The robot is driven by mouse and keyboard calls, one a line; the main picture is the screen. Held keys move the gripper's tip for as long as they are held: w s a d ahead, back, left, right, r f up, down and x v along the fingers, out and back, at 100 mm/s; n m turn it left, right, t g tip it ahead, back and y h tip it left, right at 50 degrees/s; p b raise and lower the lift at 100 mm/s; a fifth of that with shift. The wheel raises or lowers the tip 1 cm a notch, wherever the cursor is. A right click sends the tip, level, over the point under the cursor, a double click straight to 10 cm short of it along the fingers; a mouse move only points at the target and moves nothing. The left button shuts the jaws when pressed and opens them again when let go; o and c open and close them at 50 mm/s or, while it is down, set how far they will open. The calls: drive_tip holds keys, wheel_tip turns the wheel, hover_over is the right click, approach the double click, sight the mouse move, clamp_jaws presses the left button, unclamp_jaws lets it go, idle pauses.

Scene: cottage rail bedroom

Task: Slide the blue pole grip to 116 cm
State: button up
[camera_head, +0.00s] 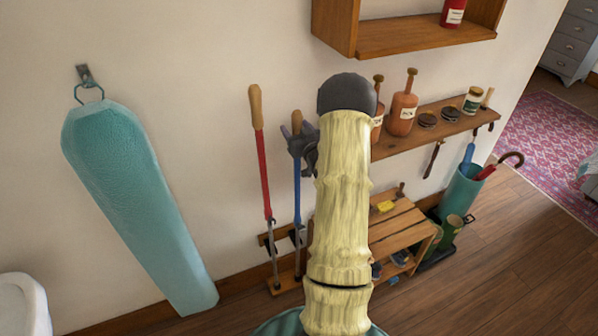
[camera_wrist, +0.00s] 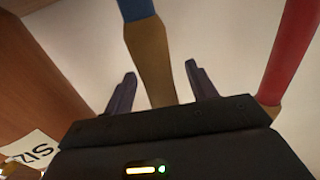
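The blue pole (camera_head: 297,195) stands upright against the wall, just right of the red pole. Its wooden grip (camera_head: 297,118) shows at the top, partly hidden by my gripper (camera_head: 303,148). In the wrist view, the wooden grip (camera_wrist: 152,60) and the blue shaft (camera_wrist: 136,8) are seen close up. My gripper (camera_wrist: 160,85) is open, with one dark finger on each side of the wooden grip in the picture. Gaps show on both sides of the grip, so neither finger appears to touch it. No height markings can be read.
The red pole (camera_head: 263,160) stands close on the left. A wall shelf (camera_head: 400,140) with bottles is on the right, above a slatted wooden bench (camera_head: 405,236). A teal ironing-board-like cover (camera_head: 135,200) hangs at left. My arm hides the middle.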

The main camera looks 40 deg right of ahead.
drive_tip(key=c, duration=0.9)
drive_tip(key=shift+r+p, duration=2.7)
drive_tip(key=shift+r, duration=2.9)
drive_tip(key=o, duration=1.2)
drive_tip(key=shift+c, duration=0.2)
drive_tip(key=shift+f, duration=0.1)
drive_tip(key=b+v, duration=0.3)
drive_tip(key=v, duration=0.7)
drive_tip(key=shift+d, duration=0.1)
